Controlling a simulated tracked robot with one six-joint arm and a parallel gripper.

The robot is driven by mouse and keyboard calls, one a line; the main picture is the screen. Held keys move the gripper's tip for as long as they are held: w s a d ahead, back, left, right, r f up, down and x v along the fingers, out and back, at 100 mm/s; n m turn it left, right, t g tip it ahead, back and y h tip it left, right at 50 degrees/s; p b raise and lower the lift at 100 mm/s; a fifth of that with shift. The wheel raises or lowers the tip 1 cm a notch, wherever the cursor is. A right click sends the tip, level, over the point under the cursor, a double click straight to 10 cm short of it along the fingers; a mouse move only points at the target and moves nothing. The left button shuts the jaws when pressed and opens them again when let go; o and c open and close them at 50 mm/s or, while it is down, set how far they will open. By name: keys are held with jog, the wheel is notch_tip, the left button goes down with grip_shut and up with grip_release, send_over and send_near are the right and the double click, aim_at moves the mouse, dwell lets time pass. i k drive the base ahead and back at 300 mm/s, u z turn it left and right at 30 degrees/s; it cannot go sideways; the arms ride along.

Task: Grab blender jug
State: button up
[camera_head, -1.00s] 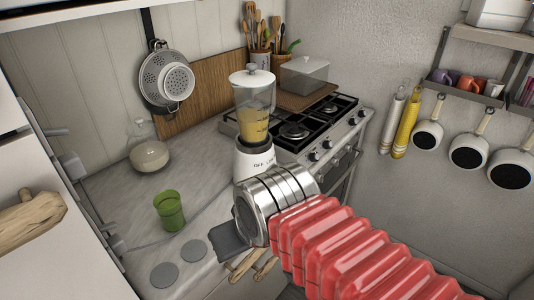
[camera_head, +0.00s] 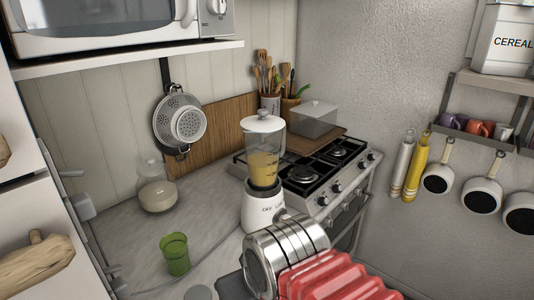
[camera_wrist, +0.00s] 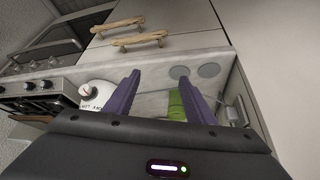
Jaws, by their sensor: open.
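The blender jug (camera_head: 264,160) is clear with a white lid and holds yellow liquid. It stands upright on its white blender base (camera_head: 262,207) on the counter beside the stove. In the wrist view only part of the white base (camera_wrist: 97,94) shows, left of my fingers, and the jug is out of sight. My gripper shows there as two purple fingers (camera_wrist: 158,98) spread apart with nothing held. In the head view my silver wrist is in front of and below the blender, and the fingers are hardly visible.
A green cup (camera_head: 175,254) stands on the counter (camera_head: 130,225) left of the blender. A glass jar (camera_head: 156,188) is behind it. The stove (camera_head: 318,165) is to the right, with utensil holders (camera_head: 270,104) at the back. A microwave (camera_head: 110,25) sits on a shelf above.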

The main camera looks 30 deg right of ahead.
aim_at(264, 151)
jog(key=u, duration=3.6)
jog(key=k, duration=1.05)
jog(key=u, duration=0.05)
